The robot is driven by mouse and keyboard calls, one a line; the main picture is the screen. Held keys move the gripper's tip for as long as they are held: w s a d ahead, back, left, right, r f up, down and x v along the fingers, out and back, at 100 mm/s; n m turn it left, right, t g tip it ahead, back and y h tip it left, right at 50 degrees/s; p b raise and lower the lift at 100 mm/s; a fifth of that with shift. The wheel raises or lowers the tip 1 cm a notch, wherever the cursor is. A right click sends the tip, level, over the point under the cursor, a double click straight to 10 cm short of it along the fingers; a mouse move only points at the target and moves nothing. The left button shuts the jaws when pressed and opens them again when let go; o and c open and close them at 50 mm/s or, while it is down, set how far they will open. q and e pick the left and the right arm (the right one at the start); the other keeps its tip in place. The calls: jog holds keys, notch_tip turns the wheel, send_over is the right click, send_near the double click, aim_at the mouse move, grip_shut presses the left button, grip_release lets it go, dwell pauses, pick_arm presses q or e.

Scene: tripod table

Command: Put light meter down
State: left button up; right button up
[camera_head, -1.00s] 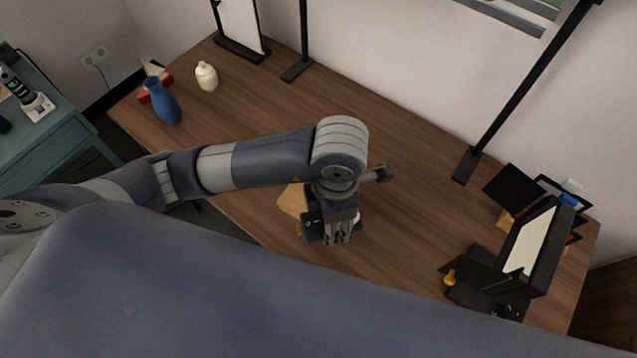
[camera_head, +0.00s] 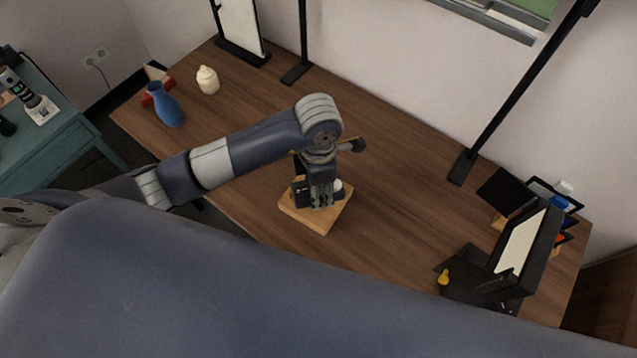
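My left gripper (camera_head: 322,203) points down over a light wooden block (camera_head: 318,223) near the front edge of the table. It appears shut on the light meter (camera_head: 302,192), a small black device with a white dome (camera_head: 338,186). The fingers hide much of the meter. The meter is over the block; I cannot tell whether it touches the top. My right gripper is not in view.
A blue vase (camera_head: 166,106) and a cream jar (camera_head: 208,80) stand at the back left of the brown table (camera_head: 400,210). A black stand with a pale panel (camera_head: 521,243) and a yellow knob (camera_head: 443,277) are at the right.

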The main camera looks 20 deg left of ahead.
pick_arm(q)
jog(key=shift+f, duration=0.2)
jog(key=o, duration=1)
jog(key=shift+o, duration=0.8)
jog(key=shift+r, duration=0.15)
jog(key=shift+r, duration=0.3)
notch_tip(320, 180, up, 12)
jog(key=shift+f+b, duration=0.2)
jog(key=shift+b, duration=0.1)
